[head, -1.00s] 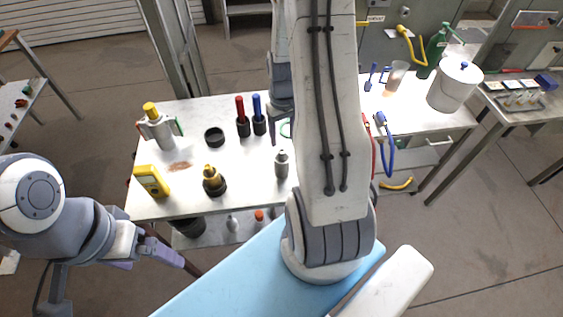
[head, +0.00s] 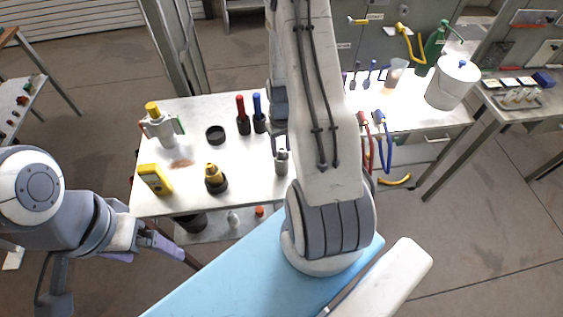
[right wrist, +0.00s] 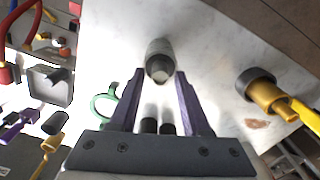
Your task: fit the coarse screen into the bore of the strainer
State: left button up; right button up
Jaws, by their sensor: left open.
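A grey cylinder with a narrower tip (head: 282,162), possibly the coarse screen, stands upright near the table's front edge. In the right wrist view this cylinder (right wrist: 160,60) lies at the opening between my right gripper's (right wrist: 160,73) purple fingertips. That gripper is open, with a gap to the cylinder; my arm hides it in the head view. A brass fitting in a black collar (head: 215,180), possibly the strainer, stands left of the cylinder and shows in the right wrist view (right wrist: 268,95). I cannot tell screen or bore for certain. My left gripper (head: 190,262) is open and empty, low before the table.
A black ring (head: 215,135), a yellow meter (head: 155,180), a grey canister with yellow cap (head: 160,122), and red (head: 243,115) and blue (head: 259,113) handled tools stand on the white table (head: 185,207). A green ring (right wrist: 104,106) lies beside my right gripper.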

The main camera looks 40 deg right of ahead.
grip_shut()
dwell(1.2)
